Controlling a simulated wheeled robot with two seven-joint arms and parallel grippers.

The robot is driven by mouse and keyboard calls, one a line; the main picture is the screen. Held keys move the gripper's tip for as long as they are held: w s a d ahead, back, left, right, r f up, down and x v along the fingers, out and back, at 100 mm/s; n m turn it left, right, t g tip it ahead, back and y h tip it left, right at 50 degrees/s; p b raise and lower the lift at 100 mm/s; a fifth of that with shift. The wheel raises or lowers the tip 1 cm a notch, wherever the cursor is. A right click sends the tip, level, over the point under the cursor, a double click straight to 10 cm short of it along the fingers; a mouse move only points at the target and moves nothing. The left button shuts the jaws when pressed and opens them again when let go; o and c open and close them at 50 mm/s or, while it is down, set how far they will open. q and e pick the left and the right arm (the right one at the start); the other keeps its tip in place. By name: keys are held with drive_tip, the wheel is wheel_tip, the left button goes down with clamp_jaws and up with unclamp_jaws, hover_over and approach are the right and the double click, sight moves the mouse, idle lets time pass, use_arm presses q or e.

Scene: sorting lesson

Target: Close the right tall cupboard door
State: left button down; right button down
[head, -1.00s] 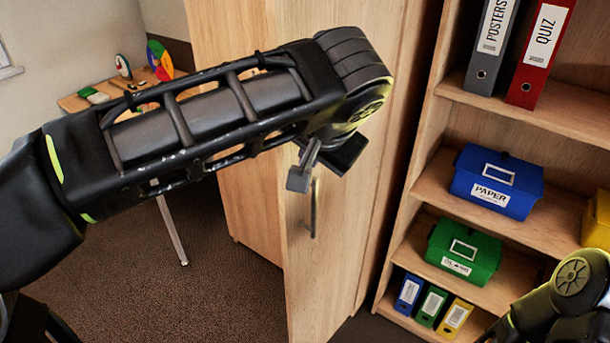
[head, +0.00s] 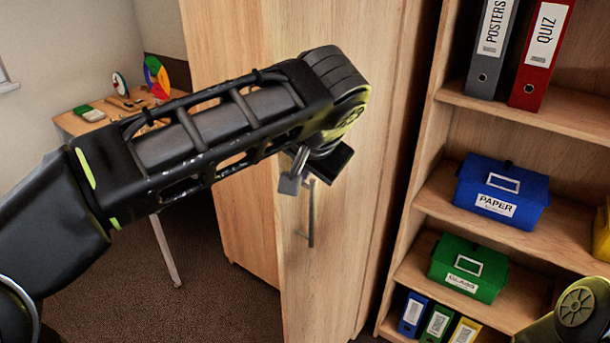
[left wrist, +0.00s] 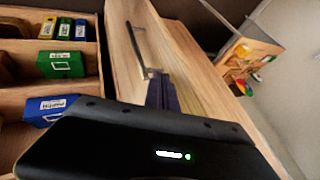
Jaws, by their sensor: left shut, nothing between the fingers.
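The right tall cupboard door (head: 345,235) is pale wood and stands ajar, its free edge swung out toward me on the left. Its upright metal bar handle (head: 311,215) is near that free edge; it also shows in the left wrist view (left wrist: 135,45). My left gripper (head: 291,184) is shut and empty, pointing down in front of the door beside the handle's upper end. In the left wrist view its fingers (left wrist: 160,92) lie over the door near the handle. I cannot tell whether they touch it. My right gripper is out of view.
An open shelf (head: 430,200) with binders, a blue box (head: 500,190) and a green box (head: 467,266) stands to the right of the cupboard. A small desk (head: 70,122) stands at back left. Dark floor lies clear between. My right arm is at bottom right.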

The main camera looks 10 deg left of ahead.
use_arm(q)
drive_tip(key=shift+x, duration=1.15)
